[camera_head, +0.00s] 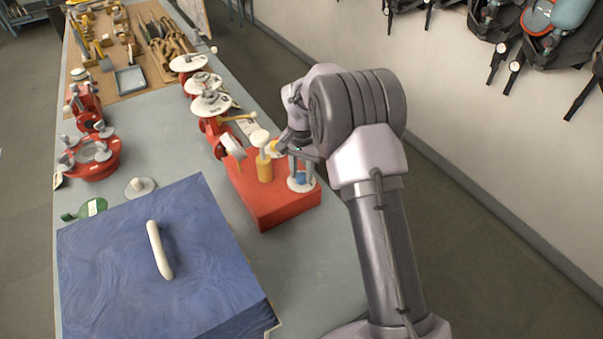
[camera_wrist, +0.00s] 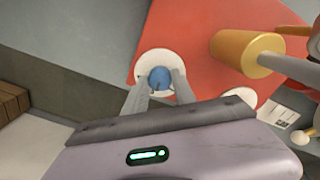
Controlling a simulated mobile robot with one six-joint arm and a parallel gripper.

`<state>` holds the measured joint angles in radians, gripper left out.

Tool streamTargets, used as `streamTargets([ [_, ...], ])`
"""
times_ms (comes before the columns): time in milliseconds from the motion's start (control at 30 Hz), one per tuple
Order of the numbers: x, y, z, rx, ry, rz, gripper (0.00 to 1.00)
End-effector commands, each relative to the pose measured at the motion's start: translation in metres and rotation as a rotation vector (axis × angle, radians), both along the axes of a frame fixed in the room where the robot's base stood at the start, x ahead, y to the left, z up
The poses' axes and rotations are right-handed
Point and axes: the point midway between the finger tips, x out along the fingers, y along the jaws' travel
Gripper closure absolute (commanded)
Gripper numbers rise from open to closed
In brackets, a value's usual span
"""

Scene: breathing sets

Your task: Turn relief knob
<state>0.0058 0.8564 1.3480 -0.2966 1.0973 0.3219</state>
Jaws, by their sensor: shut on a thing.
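The relief knob looks to be the small blue knob (camera_wrist: 160,78) on a round white base (camera_wrist: 146,66), on a red block (camera_wrist: 192,30). In the head view the blue knob (camera_head: 300,179) shows low at the right end of the red block (camera_head: 270,212). My gripper (camera_wrist: 160,82) reaches down over it, with one finger on each side, shut on the knob. In the head view my gripper (camera_head: 300,172) is partly hidden by my own wrist.
A yellow cylinder (camera_head: 264,170) with a pale top stands just left of my gripper on the red block. White dials (camera_head: 210,103) on red stands lie farther back. A blue box (camera_head: 190,250) with a white handle fills the front left of the table.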

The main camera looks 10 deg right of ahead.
Motion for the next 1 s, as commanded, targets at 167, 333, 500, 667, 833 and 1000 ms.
streamTargets([
  [167, 0.0000, 0.0001, -0.0001, 0.000, 0.000, -0.034, 1.00],
  [333, -0.0002, 0.0001, 0.0002, 0.001, 0.001, -0.044, 1.00],
  [500, -0.0001, 0.0002, 0.0003, 0.001, 0.001, -0.045, 1.00],
  [667, 0.0000, 0.0001, 0.0003, 0.000, 0.000, -0.044, 0.64],
  [833, 0.0000, 0.0001, 0.0002, 0.000, 0.000, -0.044, 0.46],
  [1000, 0.0000, 0.0000, 0.0002, 0.000, 0.000, -0.044, 0.46],
])
